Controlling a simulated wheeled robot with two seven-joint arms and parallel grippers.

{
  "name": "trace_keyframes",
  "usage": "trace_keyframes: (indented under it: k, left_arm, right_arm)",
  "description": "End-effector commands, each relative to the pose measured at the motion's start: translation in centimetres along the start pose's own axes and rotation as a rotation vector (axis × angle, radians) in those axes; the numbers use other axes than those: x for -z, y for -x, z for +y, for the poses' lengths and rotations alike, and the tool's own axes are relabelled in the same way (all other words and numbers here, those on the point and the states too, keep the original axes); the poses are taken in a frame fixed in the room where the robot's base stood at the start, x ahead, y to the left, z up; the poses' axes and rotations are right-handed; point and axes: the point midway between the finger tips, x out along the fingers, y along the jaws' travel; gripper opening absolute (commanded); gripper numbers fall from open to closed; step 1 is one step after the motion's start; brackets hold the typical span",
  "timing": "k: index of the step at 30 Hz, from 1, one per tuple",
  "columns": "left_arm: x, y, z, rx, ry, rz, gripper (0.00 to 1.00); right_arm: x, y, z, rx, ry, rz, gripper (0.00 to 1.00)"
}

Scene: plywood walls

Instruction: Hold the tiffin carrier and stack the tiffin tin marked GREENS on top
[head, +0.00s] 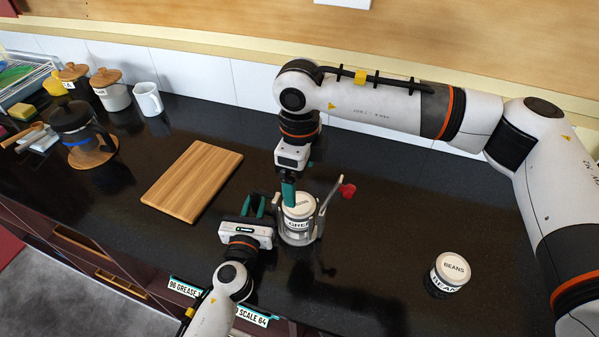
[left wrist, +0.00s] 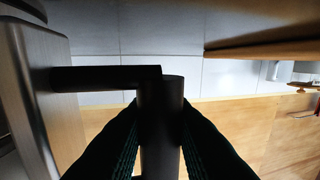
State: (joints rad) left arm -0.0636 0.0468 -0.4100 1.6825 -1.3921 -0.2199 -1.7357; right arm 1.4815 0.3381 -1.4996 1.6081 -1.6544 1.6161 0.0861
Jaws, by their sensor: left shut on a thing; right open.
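The tiffin carrier (head: 300,238), a pale metal frame with an upright arm and a red knob, stands on the dark counter. The tin marked GREENS (head: 297,223) sits upright at its top; only part of its label shows. I cannot tell whether it is fully seated. My left gripper (head: 254,207) is beside the carrier, shut on its dark handle (left wrist: 158,95), which joins a metal wall in the left wrist view. My right gripper (head: 289,196) points down at the GREENS tin's lid, open; its far finger is hidden, and contact is unclear.
A tin marked BEANS (head: 450,272) stands alone at the right. A wooden board (head: 193,180) lies left of the carrier. A French press (head: 80,130), canisters (head: 112,92) and a white jug (head: 148,98) stand farther left. Counter between carrier and BEANS tin is clear.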

Motion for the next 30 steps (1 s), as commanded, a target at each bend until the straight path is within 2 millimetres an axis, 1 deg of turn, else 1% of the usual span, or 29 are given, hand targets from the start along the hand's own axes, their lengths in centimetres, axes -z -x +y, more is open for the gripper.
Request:
trace_keyframes:
  k: [1, 2, 3, 6, 14, 17, 20, 27, 30]
  left_arm:
    - [0.0, 0.0, 0.0, 0.0, 0.0, 0.0, 0.0]
    - [0.0, 0.0, 0.0, 0.0, 0.0, 0.0, 0.26]
    - [0.0, 0.0, 0.0, 0.0, 0.0, 0.0, 0.33]
    - [0.0, 0.0, 0.0, 0.0, 0.0, 0.0, 0.47]
    - [0.0, 0.1, 0.0, 0.0, 0.0, 0.0, 0.47]
    - [-0.1, 0.6, 0.0, 0.0, 0.0, -0.001, 0.47]
    - [-0.1, 2.0, 0.0, -0.001, -0.001, -0.003, 0.47]
    - [-0.2, 7.2, 0.0, -0.002, -0.001, -0.004, 0.47]
    - [-0.1, 9.1, 0.0, -0.002, -0.001, -0.003, 0.47]
  right_arm:
    - [0.0, 0.0, 0.0, 0.0, 0.0, 0.0, 0.91]
    - [0.0, 0.0, 0.0, 0.0, 0.0, 0.0, 0.91]
    - [0.0, 0.0, 0.0, 0.0, 0.0, 0.0, 0.91]
    - [0.0, 0.0, 0.0, 0.0, 0.0, 0.0, 0.91]
    - [0.0, 0.0, 0.0, 0.0, 0.0, 0.0, 0.91]
    - [0.0, 0.0, 0.0, 0.0, 0.0, 0.0, 0.91]
    - [0.0, 0.0, 0.0, 0.0, 0.0, 0.0, 0.91]
    - [0.0, 0.0, 0.0, 0.0, 0.0, 0.0, 0.91]
    - [0.0, 0.0, 0.0, 0.0, 0.0, 0.0, 0.91]
